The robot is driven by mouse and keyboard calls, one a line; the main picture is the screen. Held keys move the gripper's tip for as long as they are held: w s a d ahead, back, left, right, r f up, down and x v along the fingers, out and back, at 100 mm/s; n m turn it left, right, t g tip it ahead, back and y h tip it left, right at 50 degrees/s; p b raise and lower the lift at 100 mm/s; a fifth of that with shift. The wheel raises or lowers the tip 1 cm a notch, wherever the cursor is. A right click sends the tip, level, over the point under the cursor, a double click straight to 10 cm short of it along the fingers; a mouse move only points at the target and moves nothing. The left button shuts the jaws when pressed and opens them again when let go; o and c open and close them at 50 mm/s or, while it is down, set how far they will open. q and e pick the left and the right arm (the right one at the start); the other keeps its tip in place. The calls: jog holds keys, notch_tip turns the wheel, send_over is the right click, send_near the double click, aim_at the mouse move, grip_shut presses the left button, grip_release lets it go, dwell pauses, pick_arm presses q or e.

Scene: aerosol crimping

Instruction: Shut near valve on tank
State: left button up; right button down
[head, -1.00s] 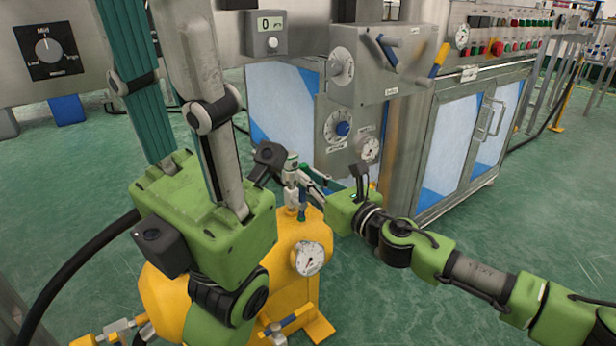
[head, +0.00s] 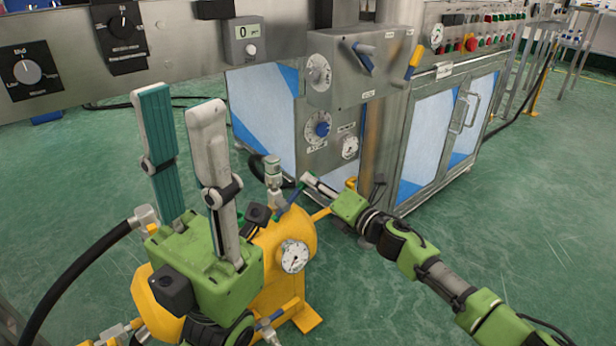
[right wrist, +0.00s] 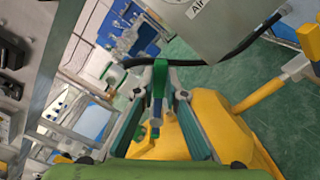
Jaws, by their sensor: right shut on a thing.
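The yellow tank (head: 276,240) stands at lower centre in the head view, with a round gauge (head: 294,256) on its side. A valve fitting (head: 272,172) rises from its top, with a thin green lever (head: 290,199) beside it. My right gripper (head: 309,181) reaches in from the right at the tank's top. In the right wrist view its fingers (right wrist: 160,70) close around a green and blue valve handle (right wrist: 157,98) above the tank. My left gripper (head: 178,100) is open and empty, fingers up, in front of the tank and hiding part of it.
A steel cabinet (head: 437,140) with knobs and a control box (head: 365,55) stands behind the tank. A black hose (head: 75,265) curves at the left. A blue-handled valve (head: 272,318) sits low at the tank's front. Green floor (head: 530,230) is clear at the right.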

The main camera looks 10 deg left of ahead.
jog(key=shift+w+d+f+m, duration=0.25)
jog(key=shift+f+m, duration=0.65)
jog(key=shift+m, duration=0.35)
jog(key=shift+w+d+f+m, duration=0.2)
jog(key=shift+f+m, duration=0.65)
jog(key=shift+m, duration=0.35)
jog(key=shift+w+d+f+m, duration=0.15)
jog(key=shift+w+f+m, duration=0.1)
jog(key=shift+f+m, duration=0.85)
jog(key=shift+r, duration=0.15)
jog(key=c, duration=2.1)
grip_release()
jog(key=v, duration=1.2)
jog(key=shift+s+a, duration=0.15)
